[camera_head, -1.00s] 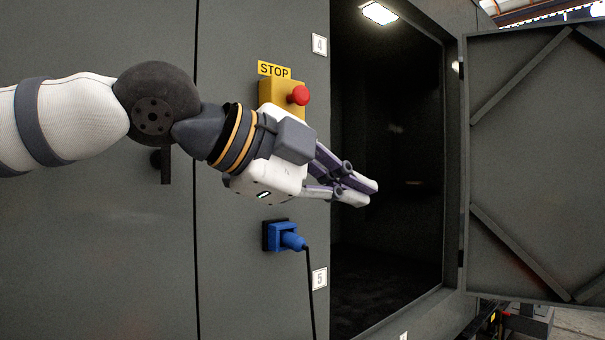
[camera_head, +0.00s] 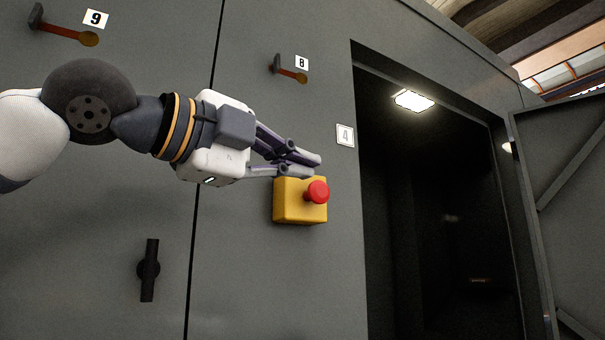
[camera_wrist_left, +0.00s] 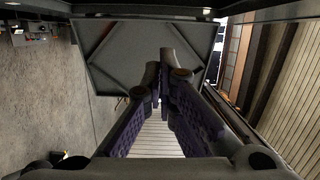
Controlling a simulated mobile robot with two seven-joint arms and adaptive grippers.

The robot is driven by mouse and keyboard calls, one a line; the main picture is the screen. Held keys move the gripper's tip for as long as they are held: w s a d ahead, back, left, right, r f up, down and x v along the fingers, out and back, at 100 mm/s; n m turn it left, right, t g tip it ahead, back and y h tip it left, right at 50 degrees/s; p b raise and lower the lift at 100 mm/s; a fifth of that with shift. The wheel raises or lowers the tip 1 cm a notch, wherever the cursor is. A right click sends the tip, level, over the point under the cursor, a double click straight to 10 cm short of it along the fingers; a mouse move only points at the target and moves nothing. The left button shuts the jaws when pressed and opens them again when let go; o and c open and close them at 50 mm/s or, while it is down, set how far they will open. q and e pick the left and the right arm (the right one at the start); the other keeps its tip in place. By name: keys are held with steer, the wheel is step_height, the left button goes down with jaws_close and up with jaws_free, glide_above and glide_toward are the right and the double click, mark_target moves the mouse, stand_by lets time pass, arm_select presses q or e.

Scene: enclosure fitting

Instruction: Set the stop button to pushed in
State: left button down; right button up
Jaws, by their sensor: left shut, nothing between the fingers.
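The stop button is a red mushroom head (camera_head: 318,192) on a yellow box (camera_head: 290,204) fixed to the grey cabinet front. My left gripper (camera_head: 318,163) is shut and empty. In the head view its fingers show just above the yellow box, pointing right, and they cover the place where the STOP label sits. I cannot tell whether they touch the box. The left wrist view shows the closed fingers (camera_wrist_left: 162,88) with the open door (camera_wrist_left: 145,50) beyond; the button is not in that view. My right gripper is in neither view.
An open cabinet bay (camera_head: 430,210) with a lit lamp (camera_head: 413,101) lies to the right, its door (camera_head: 565,200) swung out. A black handle (camera_head: 149,269) is at lower left. Levers by the plates 9 (camera_head: 65,30) and 8 (camera_head: 288,72) stick out above. The panel below the box is clear.

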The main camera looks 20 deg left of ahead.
mark_target(322, 186)
arm_select(q)
steer(key=w, duration=0.6)
steer(key=w+d, duration=0.1)
steer(key=w, duration=0.2)
steer(key=shift+w+f, duration=0.15)
steer(key=shift+w, duration=0.1)
steer(key=shift+w+a, duration=0.25)
steer(key=shift+a, duration=0.1)
